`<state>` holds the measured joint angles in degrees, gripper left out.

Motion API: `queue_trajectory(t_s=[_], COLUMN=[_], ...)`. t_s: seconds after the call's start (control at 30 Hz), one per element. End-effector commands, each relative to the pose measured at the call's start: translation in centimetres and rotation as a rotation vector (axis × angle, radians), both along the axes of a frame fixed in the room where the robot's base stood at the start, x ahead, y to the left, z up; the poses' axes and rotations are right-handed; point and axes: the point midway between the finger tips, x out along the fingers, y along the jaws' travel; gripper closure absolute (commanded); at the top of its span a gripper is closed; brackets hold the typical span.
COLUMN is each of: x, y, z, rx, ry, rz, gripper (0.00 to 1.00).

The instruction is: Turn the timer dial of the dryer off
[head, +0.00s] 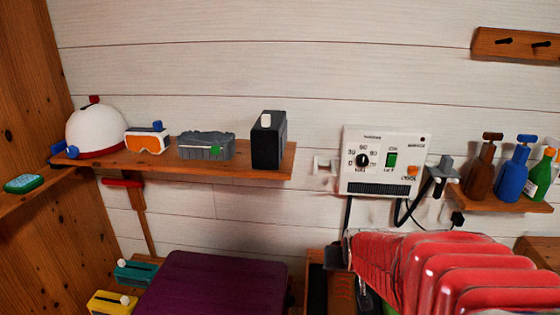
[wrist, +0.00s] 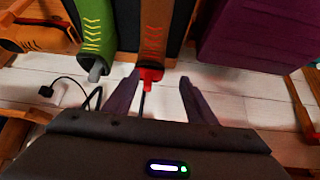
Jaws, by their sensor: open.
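The dryer's white control panel (head: 403,142) hangs on the plank wall, right of centre in the head view. Its black timer dial (head: 362,160) is on the left side, ringed by small numbers; the pointer's exact setting is too small to tell. A green switch (head: 392,160) and an orange button (head: 412,170) are to its right. In the wrist view my gripper (wrist: 159,84) is open, its two purple-grey fingers apart with nothing held between them. The dial does not show in the wrist view. I cannot make out my gripper in the head view.
A large red ribbed shape (head: 440,270) fills the lower right. A shelf with bottles (head: 514,168) is right of the panel, another shelf (head: 180,160) left. In the wrist view, green (wrist: 93,30) and brown-red (wrist: 151,45) items lie beyond the fingers; a plugged cable (wrist: 75,80) is left.

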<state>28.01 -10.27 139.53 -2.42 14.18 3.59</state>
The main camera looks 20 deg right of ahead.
Motion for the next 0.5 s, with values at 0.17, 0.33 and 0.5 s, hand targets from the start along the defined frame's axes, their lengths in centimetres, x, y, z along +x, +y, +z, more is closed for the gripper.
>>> queue_trajectory(t_s=[0.17,0.33,0.5], x=[2.6,4.9,7.0], y=[-4.7,-8.2,-10.8], z=[0.0,1.2,3.5], rx=[-0.059,-0.123,-0.192], ry=[-0.133,-0.275,-0.435], rz=[-0.066,-0.106,-0.127], gripper=[0.49,0.49,0.49])
